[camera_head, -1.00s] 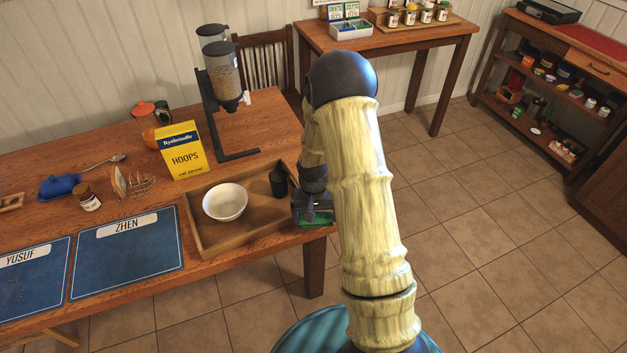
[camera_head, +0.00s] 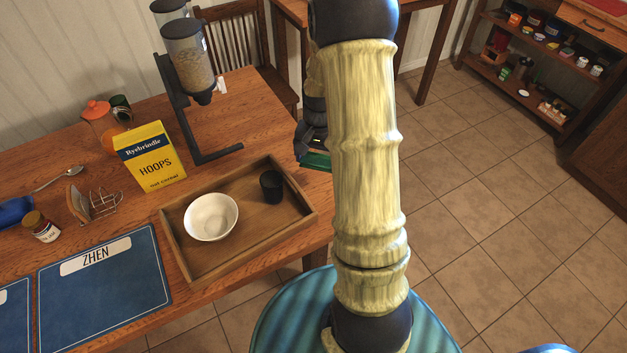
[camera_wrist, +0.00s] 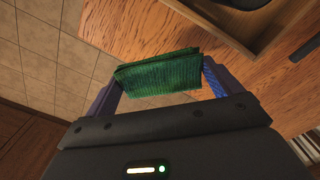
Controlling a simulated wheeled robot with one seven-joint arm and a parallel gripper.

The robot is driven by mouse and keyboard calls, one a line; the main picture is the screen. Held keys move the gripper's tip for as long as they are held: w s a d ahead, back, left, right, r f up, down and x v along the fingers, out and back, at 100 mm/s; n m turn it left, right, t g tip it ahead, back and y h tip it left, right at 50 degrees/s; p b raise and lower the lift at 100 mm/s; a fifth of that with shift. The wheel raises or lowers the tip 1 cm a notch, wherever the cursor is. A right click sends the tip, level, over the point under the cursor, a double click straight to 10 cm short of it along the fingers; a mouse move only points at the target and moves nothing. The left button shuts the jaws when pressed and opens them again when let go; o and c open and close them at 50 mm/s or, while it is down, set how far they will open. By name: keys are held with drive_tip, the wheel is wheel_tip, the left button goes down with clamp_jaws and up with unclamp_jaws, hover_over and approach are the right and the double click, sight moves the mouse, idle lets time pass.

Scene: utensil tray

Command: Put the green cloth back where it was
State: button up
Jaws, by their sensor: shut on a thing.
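The green cloth (camera_wrist: 160,75) is folded and held between the two fingers of my gripper (camera_wrist: 160,85) in the wrist view. My gripper (camera_head: 312,158) is shut on it. In the head view the cloth (camera_head: 316,161) shows as a small green strip just beyond the right end of the wooden tray, partly hidden by my arm. In the wrist view the table's edge and a corner of the tray lie beyond the cloth. I cannot tell the exact height of the cloth over the table edge.
The wooden tray (camera_head: 235,262) holds a white bowl (camera_head: 211,217) and a dark cup (camera_head: 272,187). A yellow cereal box (camera_head: 152,158) and a cereal dispenser (camera_head: 188,75) stand behind it. A blue ZHEN placemat (camera_head: 105,290) lies to its left. Tiled floor is clear at right.

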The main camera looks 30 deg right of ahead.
idle(0.3)
hover_over(318, 187)
drive_tip(key=shift+d+f, duration=0.1)
drive_tip(key=shift+f, duration=2.95)
drive_tip(key=shift+f, duration=1.9)
